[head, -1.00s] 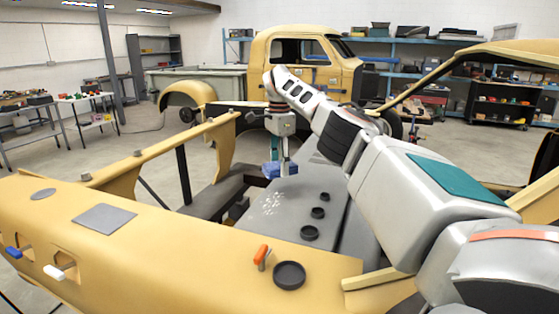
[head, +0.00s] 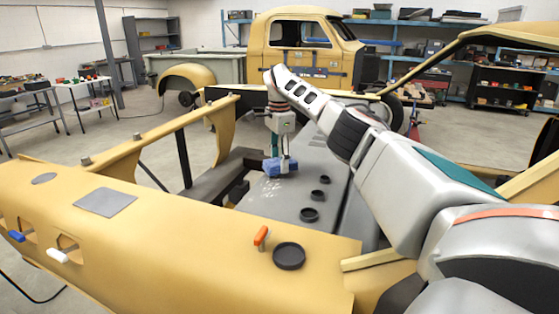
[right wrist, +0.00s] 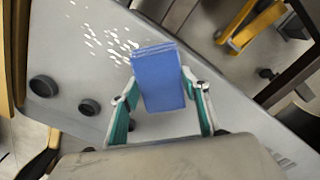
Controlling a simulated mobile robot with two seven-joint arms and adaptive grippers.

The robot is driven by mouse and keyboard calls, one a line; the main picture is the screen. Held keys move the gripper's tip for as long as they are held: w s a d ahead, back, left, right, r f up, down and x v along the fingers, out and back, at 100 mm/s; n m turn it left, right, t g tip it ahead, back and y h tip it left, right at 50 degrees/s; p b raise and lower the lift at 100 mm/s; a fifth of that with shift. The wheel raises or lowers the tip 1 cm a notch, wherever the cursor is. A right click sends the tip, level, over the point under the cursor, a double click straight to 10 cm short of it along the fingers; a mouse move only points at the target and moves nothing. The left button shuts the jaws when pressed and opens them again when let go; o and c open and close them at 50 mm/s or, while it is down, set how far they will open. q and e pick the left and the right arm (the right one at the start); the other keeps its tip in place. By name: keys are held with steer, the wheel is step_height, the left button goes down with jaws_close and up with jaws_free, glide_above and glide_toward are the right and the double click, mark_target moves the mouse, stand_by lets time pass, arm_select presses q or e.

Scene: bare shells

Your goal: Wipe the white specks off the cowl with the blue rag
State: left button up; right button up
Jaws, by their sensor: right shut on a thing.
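The grey cowl (head: 301,187) lies behind the yellow body panel in the head view. It also shows in the right wrist view (right wrist: 160,125). A patch of white specks (head: 257,191) lies on it; in the right wrist view the specks (right wrist: 110,42) are at the upper left of the rag. My right gripper (head: 277,163) is shut on the blue rag (head: 275,167), a folded block also seen in the right wrist view (right wrist: 158,80). The rag is at the far edge of the specks; I cannot tell whether it touches the cowl. My left gripper is not in view.
Several black round knobs (head: 309,215) stand on the cowl, right of the specks. The yellow panel (head: 170,240) in front carries an orange-handled lever (head: 261,236) and a black round cap (head: 289,256). A yellow bar (head: 195,125) rises left of the gripper.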

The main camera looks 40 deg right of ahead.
steer(key=shift+f, duration=1)
stand_by(0.3)
